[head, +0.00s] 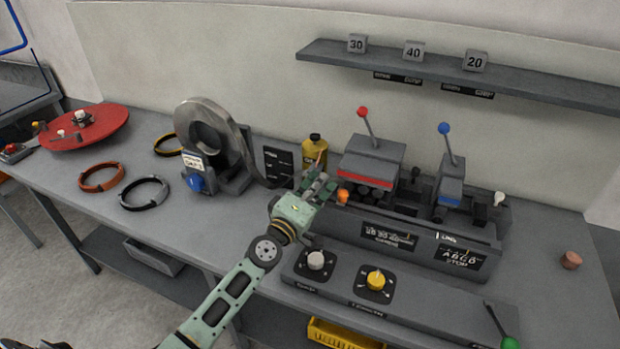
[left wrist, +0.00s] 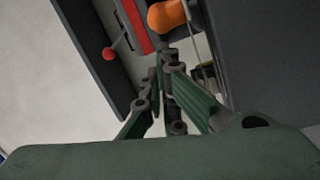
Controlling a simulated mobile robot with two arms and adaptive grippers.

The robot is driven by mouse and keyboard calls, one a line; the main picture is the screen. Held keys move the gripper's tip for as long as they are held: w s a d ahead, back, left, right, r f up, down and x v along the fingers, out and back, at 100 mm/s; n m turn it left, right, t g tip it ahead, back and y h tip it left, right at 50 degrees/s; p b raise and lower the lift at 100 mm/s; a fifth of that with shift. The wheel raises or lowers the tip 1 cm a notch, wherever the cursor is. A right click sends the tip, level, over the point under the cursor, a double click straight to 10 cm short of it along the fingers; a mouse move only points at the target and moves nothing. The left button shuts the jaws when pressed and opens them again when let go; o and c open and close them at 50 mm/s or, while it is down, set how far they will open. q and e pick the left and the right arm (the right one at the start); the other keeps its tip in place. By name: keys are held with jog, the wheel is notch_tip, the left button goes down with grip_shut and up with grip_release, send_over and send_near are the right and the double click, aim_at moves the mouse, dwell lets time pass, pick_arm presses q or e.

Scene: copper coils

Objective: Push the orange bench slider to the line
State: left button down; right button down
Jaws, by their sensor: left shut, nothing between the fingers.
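The orange slider knob (head: 343,196) stands at the left end of the grey bench (head: 400,228). In the left wrist view the orange knob (left wrist: 167,15) shows at the top, just beyond my fingertips. My left gripper (head: 322,182) is shut and empty, just left of the knob; I cannot tell whether it touches. A short white mark (head: 437,237) shows on the bench front beside small lettering, well to the right of the knob. The left gripper's green fingers also show closed in the left wrist view (left wrist: 163,58). My right gripper is not in view.
Behind the bench rail stand a red-lever unit (head: 372,158) and a blue-lever unit (head: 450,186). A yellow bottle (head: 314,152) is behind my gripper. A front panel carries a white dial (head: 316,260) and a yellow dial (head: 376,279). A grey ring machine (head: 205,128) stands left.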

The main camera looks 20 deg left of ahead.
pick_arm(q)
jog(key=shift+s+d, duration=0.25)
jog(key=shift+d, duration=0.1)
jog(key=shift+f, duration=0.1)
jog(key=shift+w, duration=0.1)
